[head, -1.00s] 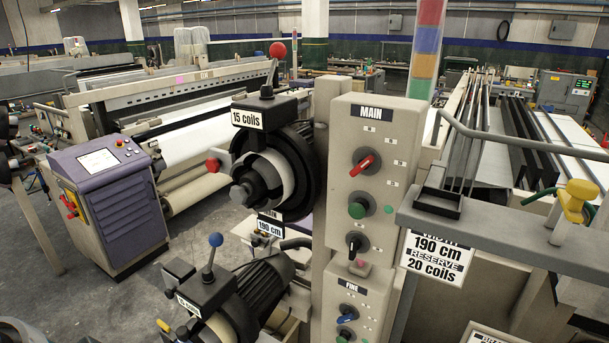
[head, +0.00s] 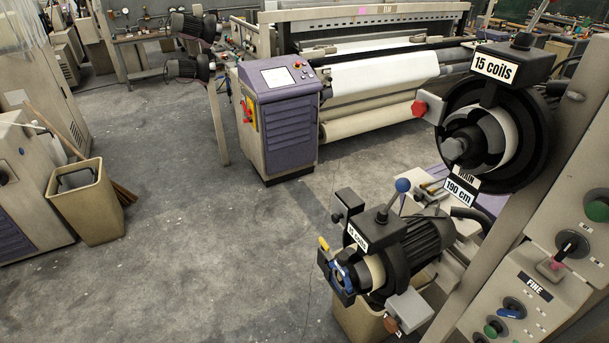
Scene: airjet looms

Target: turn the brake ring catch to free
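No part labelled as the brake ring catch can be read in view. The upper yarn feeder (head: 495,135) carries a "15 coils" sign, a pale ring around a dark core, and a red knob (head: 418,108) on a bracket at its left. The lower feeder (head: 415,245) has a blue ball lever (head: 402,186) on top. At its front are a blue part (head: 343,275) and a small yellow piece (head: 323,243); a brownish-red knob (head: 390,324) is at its lower right. I cannot tell which of these is the catch or how it is set. Neither gripper is in view.
A beige panel marked "FINE" (head: 505,305) with knobs stands at lower right. A purple-fronted cabinet (head: 280,115) stands before a loom (head: 375,85). A bin (head: 90,205) is at left, and another bin (head: 350,318) is under the lower feeder. The grey floor between is clear.

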